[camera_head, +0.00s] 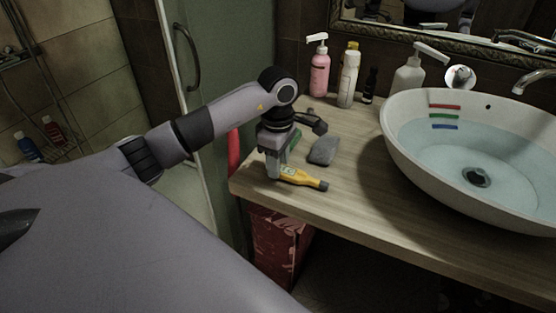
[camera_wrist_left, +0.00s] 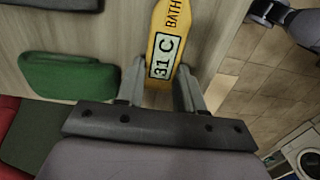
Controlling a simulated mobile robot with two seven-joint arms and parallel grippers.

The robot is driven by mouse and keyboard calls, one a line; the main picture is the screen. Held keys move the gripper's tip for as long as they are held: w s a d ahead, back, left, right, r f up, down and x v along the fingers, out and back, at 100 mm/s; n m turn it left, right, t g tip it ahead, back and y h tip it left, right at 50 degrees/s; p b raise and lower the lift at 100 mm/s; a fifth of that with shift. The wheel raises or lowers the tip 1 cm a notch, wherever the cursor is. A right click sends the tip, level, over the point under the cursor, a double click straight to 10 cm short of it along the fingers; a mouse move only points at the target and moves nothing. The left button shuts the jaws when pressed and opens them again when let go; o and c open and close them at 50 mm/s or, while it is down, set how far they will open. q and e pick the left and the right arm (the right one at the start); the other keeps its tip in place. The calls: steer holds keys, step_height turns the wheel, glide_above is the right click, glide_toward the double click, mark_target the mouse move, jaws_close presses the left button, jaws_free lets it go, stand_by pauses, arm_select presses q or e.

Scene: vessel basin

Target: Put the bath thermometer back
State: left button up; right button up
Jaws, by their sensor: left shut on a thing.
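The bath thermometer (camera_head: 306,179) is yellow with a dark end and lies at the front left of the wooden counter. In the left wrist view the thermometer (camera_wrist_left: 169,40) shows a display reading 31 C and the word BATH. My left gripper (camera_head: 274,174) points down at the counter, its fingers on either side of the thermometer's near end. In the left wrist view the left gripper (camera_wrist_left: 163,88) is shut on it. Whether the thermometer touches the counter is hard to tell.
A grey stone-like block (camera_head: 324,150) and a partly hidden green item (camera_wrist_left: 68,77) lie close beside the gripper. A white basin (camera_head: 400,135) of water with red, green and blue strips stands right. A pink pump bottle (camera_head: 319,72) and other bottles stand behind. The counter (camera_head: 350,200) is clear in front of the basin.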

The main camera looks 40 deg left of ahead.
arm_select(q)
steer(key=o, duration=1)
steer(key=shift+f, duration=0.1)
steer(key=shift+o, duration=0.2)
step_height(320, 180, up, 12)
steer(key=shift+r, duration=0.2)
steer(key=shift+f, duration=0.1)
